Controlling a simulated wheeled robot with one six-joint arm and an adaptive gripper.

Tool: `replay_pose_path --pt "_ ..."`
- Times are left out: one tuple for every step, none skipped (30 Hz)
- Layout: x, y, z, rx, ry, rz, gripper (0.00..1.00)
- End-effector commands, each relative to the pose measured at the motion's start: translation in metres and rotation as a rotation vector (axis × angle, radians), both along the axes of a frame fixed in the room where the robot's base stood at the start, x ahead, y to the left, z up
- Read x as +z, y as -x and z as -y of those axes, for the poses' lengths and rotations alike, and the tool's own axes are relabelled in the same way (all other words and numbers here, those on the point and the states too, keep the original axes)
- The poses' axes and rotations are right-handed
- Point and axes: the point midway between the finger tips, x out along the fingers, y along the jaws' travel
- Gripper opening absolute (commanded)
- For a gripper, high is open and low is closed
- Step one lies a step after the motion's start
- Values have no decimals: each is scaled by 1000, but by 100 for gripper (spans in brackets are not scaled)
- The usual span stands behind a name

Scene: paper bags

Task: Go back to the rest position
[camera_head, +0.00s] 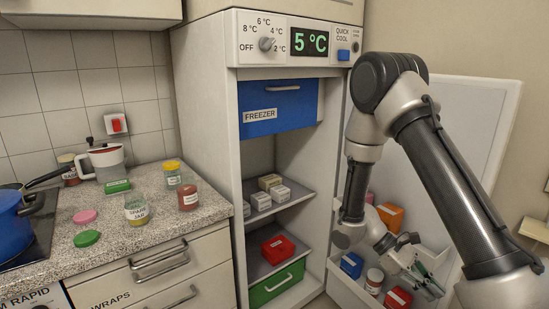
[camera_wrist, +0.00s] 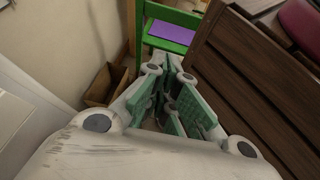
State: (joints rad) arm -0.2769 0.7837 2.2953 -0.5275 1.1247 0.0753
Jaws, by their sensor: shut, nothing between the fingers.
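My gripper (camera_head: 427,279) hangs at the lower right in the head view, by the inside of the open fridge door (camera_head: 468,125). My arm reaches down to it from the right. The gripper is shut and empty. In the wrist view its green-padded fingers (camera_wrist: 176,104) sit close together, with nothing held between them. The door shelf (camera_head: 347,291) is just left of and behind the gripper in the head view. It holds a blue box (camera_head: 351,265), a white-lidded jar (camera_head: 374,281) and a red box (camera_head: 398,298).
The open fridge (camera_head: 205,130) stands left of my arm, with a blue freezer drawer (camera_head: 278,108) and boxes inside. The counter (camera_head: 165,228) at left holds jars and lids. In the wrist view, dark wooden drawers (camera_wrist: 262,85), a green chair (camera_wrist: 172,18) and a cardboard box (camera_wrist: 103,85) lie beyond the fingers.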

Motion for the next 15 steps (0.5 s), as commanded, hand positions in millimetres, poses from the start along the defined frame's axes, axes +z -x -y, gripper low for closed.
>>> replay_pose_path --pt "19 1 -4 -50 -37 67 0" --pt "28 3 -7 -80 -60 104 0" --pt "41 5 -11 -120 -92 154 0" --pt "50 7 -13 -149 -114 191 0" --pt "59 9 -16 -178 -137 229 0" --pt "71 11 -19 -212 -168 280 0" --pt "80 14 -21 -239 -190 318 0" --pt "89 16 -24 -264 -214 357 0" --pt "100 18 -27 -296 -245 409 0" --pt "108 21 -28 -318 -267 447 0" --pt "117 23 -30 -341 -289 487 0" --pt "128 26 -33 -372 -318 539 0" --pt "136 28 -34 -392 -340 578 0" --pt "144 30 -36 -411 -362 620 0" --pt "155 34 -38 -437 -390 671 0"
